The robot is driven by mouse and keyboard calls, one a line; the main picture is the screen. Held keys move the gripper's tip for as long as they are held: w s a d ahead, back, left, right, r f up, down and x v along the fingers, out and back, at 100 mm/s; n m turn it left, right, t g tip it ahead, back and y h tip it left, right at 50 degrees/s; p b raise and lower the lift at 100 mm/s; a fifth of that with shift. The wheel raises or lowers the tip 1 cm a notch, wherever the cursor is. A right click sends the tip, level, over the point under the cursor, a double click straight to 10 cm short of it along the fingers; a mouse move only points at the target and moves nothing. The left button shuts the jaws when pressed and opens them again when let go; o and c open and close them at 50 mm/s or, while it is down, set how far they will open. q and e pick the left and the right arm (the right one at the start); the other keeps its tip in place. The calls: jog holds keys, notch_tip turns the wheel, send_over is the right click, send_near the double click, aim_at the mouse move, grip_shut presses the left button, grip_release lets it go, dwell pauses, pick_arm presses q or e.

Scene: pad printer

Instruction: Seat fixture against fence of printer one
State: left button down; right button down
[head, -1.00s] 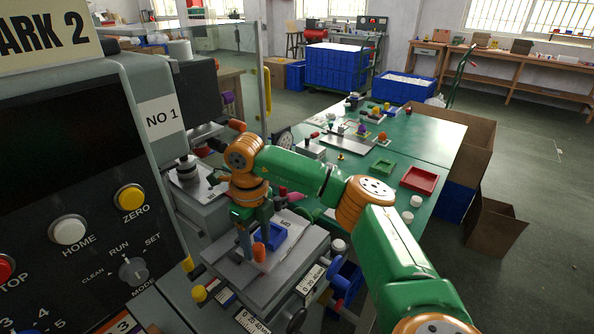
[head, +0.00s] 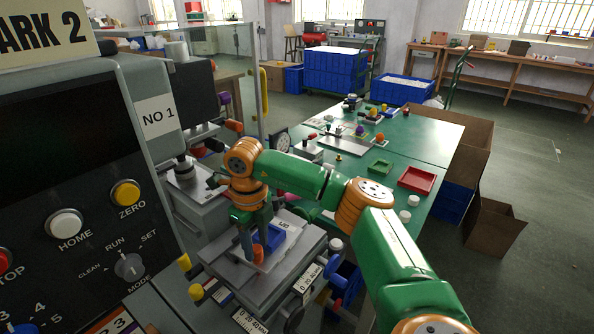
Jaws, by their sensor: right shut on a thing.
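Printer one (head: 155,112), with the "NO 1" label, stands at left. On its grey table (head: 225,266) lies a light plate fixture (head: 288,226) with a blue nest (head: 275,238) and an orange post (head: 258,256). My right gripper (head: 254,248) comes down from above, its fingers around the orange post and shut on the fixture. The fingers and wrist hide part of the nest and the plate's far side. I cannot make out the fence or whether the plate touches it. My left gripper is not in view.
The control panel (head: 90,235) with its buttons fills the left foreground. A green bench (head: 405,140) holds a red tray (head: 417,179) and a green tray (head: 380,167). Cardboard boxes (head: 492,222) stand at right.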

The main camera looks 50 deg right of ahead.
jog(key=shift+w+r+p, duration=0.35)
jog(key=shift+r+p, duration=0.55)
jog(key=shift+p, duration=0.2)
jog(key=shift+s+r+p, duration=0.15)
jog(key=shift+r+p, duration=0.7)
jog(key=shift+r, duration=0.25)
jog(key=shift+w+a+f+m, duration=0.3)
jog(key=shift+w+f, duration=0.2)
jog(key=shift+w+a+f+m, duration=0.25)
jog(key=shift+w+f+m, duration=0.05)
jog(key=shift+w+f, duration=0.15)
jog(key=shift+d, duration=0.1)
jog(key=shift+r, duration=0.15)
jog(key=shift+p, duration=0.4)
